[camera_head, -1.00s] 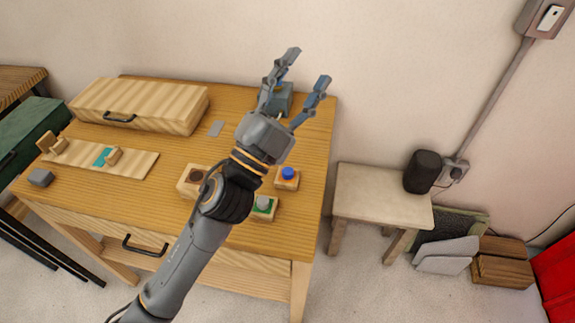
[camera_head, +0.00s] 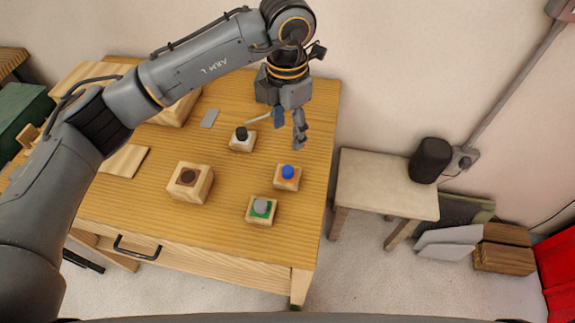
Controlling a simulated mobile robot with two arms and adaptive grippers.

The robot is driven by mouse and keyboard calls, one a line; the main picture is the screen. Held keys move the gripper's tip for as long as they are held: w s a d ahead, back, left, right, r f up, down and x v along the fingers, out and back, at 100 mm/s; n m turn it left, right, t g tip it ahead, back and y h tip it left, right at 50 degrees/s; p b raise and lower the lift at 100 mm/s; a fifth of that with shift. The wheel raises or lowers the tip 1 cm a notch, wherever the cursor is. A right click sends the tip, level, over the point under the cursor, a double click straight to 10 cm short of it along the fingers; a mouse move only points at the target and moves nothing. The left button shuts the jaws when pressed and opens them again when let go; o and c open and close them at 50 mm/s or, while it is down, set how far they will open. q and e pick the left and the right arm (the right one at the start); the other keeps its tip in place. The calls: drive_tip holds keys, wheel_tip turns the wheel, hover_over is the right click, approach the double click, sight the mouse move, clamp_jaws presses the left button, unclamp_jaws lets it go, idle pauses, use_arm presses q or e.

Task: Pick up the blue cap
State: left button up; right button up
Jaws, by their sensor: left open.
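The blue cap (camera_head: 288,172) sits on a small wooden block with an orange patch (camera_head: 287,184), near the right side of the wooden table (camera_head: 225,215). My left gripper (camera_head: 289,134) points down, open and empty, a little behind the blue cap in the picture and apart from it. Its fingers show partly edge-on. My right gripper is not in view.
A block with a black cap (camera_head: 241,134) stands behind left, one with a grey cap (camera_head: 261,206) in front. A wooden block with a dark hole (camera_head: 188,178) is to the left. A side table (camera_head: 385,184) holds a black speaker (camera_head: 430,160).

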use_arm(q)
drive_tip(key=p, duration=0.2)
hover_over(287, 170)
wheel_tip(287, 170, down, 8)
drive_tip(key=shift+w+f, duration=0.1)
drive_tip(key=shift+f, duration=0.3)
wheel_tip(287, 170, down, 4)
drive_tip(key=shift+r+p, duration=0.15)
drive_tip(key=shift+p, duration=0.95)
drive_tip(key=shift+d+f, duration=0.1)
drive_tip(key=shift+f, duration=0.4)
drive_tip(key=shift+c, duration=0.2)
drive_tip(key=c, duration=0.9)
